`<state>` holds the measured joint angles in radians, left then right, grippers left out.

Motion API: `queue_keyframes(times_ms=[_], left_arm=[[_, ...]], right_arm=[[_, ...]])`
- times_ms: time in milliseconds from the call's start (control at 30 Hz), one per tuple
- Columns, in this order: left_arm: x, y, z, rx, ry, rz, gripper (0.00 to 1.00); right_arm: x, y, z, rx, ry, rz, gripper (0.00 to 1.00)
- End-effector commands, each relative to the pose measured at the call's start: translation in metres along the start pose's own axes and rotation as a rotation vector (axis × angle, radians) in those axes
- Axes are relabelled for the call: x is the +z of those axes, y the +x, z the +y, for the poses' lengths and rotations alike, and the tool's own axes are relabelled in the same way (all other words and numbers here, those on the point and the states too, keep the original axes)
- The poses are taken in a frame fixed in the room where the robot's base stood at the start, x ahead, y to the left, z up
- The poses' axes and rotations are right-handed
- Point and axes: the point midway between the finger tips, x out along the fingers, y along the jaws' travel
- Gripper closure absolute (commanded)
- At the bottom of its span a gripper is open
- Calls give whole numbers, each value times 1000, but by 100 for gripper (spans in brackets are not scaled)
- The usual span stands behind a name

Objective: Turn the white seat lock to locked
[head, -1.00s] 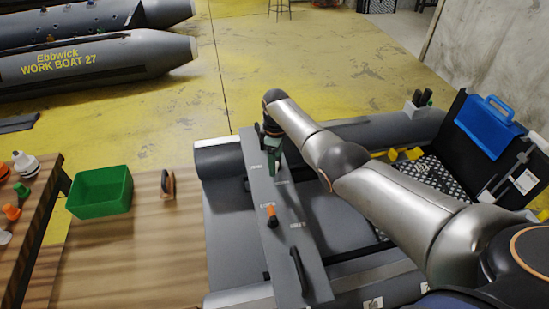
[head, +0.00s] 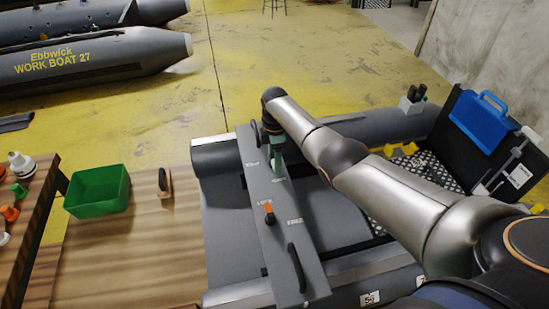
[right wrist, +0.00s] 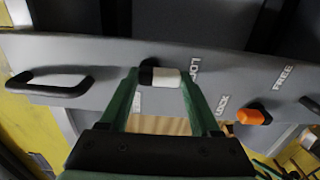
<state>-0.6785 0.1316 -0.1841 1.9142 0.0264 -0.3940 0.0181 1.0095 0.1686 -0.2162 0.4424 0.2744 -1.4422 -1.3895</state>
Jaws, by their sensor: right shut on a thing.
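The white seat lock (right wrist: 165,77) is a small white lever on a black pivot, mounted on the grey seat board (head: 285,245). My right gripper (right wrist: 160,80) has its green fingers on both sides of the lever and is shut on it. In the right wrist view the white end points right, toward a label reading LOCK (right wrist: 195,70). A second label (right wrist: 137,100) is partly hidden behind a finger. In the head view my right gripper (head: 277,158) covers the white lock. My left gripper is not in view.
An orange lever (head: 268,208) sits farther along the board, between LOCK and FREE labels. A black handle (head: 296,268) stands at its near end. A green bin (head: 98,190) and a brush-like tool (head: 165,182) lie on the wooden table (head: 150,250) at left.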

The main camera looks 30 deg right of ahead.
Motion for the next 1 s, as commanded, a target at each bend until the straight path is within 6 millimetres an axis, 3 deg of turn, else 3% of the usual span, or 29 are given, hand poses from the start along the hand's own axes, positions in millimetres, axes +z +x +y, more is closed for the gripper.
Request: queue_keyframes(times_ms=[367, 400, 633, 1000], left_arm=[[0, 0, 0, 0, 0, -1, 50], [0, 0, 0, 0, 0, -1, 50], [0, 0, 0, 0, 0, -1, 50], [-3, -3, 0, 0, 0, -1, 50]], right_arm=[[-2, -1, 1, 4, -9, 3, 92], [-2, -1, 1, 4, -9, 3, 33], [-1, -1, 0, 2, -6, 2, 7], [0, -8, 1, 2, -5, 1, 6]])
